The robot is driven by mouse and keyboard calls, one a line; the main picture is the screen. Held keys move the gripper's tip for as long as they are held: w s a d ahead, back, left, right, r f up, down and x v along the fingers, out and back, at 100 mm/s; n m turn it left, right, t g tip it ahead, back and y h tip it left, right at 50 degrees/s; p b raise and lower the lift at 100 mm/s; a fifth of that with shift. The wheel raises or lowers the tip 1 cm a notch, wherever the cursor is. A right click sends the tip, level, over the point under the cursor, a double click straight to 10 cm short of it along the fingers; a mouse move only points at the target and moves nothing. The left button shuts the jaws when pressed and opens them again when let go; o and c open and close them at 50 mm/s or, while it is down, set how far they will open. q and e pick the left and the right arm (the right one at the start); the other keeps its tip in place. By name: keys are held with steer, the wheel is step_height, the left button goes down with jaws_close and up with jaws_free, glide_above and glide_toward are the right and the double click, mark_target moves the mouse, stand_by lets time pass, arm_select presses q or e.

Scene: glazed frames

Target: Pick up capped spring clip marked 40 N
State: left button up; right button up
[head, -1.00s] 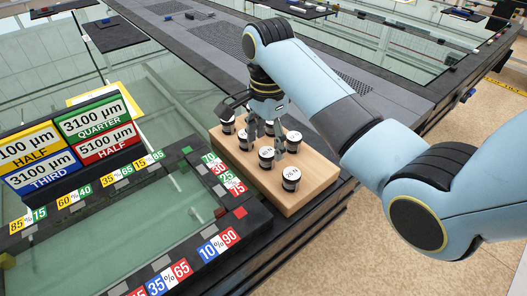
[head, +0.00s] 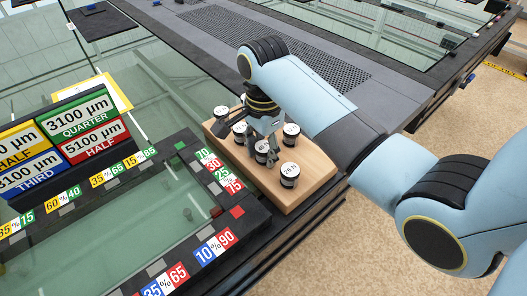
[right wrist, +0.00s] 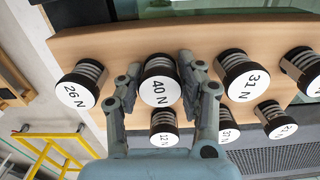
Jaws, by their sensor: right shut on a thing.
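The capped spring clip marked 40 N (right wrist: 157,92) has a white round label and a black cap. In the right wrist view it sits between the two fingers of my right gripper (right wrist: 158,78), which is shut on it. In the head view my right gripper (head: 267,138) reaches down over the wooden block (head: 312,188), and the held clip (head: 261,151) is partly hidden by the fingers. I cannot tell whether the clip is clear of the block. My left gripper is not in view.
The clip marked 26 N (right wrist: 77,90) and the clip marked 31 N (right wrist: 243,80) stand close on either side. A clip marked 12 N (right wrist: 163,128) and others are near. A glass-topped frame with percent labels (head: 215,245) lies left of the block.

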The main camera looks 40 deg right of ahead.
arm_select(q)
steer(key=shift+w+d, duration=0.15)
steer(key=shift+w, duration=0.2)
arm_select(e)
steer(key=shift+c, duration=0.2)
steer(key=shift+r, duration=0.15)
